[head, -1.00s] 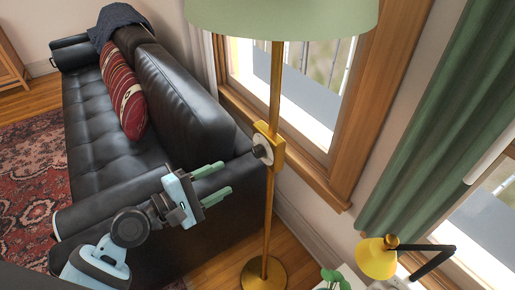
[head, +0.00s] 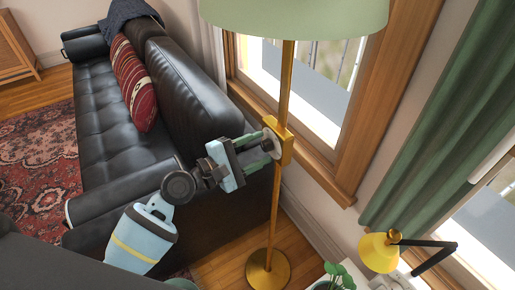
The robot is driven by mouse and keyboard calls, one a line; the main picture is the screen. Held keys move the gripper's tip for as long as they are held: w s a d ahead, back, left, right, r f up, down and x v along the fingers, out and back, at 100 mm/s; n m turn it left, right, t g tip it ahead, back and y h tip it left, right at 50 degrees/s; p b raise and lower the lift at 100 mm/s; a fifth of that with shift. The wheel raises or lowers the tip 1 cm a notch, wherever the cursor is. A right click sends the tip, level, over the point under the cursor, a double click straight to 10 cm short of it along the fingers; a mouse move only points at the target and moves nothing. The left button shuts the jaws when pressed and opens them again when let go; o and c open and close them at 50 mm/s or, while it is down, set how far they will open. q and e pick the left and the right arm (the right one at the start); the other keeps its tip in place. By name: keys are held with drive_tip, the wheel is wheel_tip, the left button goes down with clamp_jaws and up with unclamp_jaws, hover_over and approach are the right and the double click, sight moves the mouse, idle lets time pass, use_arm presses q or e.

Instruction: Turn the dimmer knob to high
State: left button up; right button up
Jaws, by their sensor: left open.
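The dimmer knob (head: 271,144) is a round metallic disc on the brass box (head: 287,141) partway up the floor lamp's brass pole (head: 276,205). The lamp has a pale green shade (head: 295,14) above and a round brass base (head: 268,269) on the floor. My left gripper (head: 262,150) is open, with its green fingers pointing right at the knob. The fingertips are at the knob's edge; I cannot tell whether they touch it. Part of the knob is hidden by the fingers. My right gripper is not in view.
A black leather sofa (head: 187,75) with a red striped pillow (head: 133,84) stands behind my left arm. A window (head: 320,75) is behind the lamp. A yellow desk lamp (head: 379,252) and a green plant (head: 340,275) are at the lower right.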

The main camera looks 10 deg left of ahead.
use_arm(q)
drive_tip(key=shift+w+d, duration=0.2)
drive_tip(key=c, duration=1)
drive_tip(key=shift+o, duration=0.2)
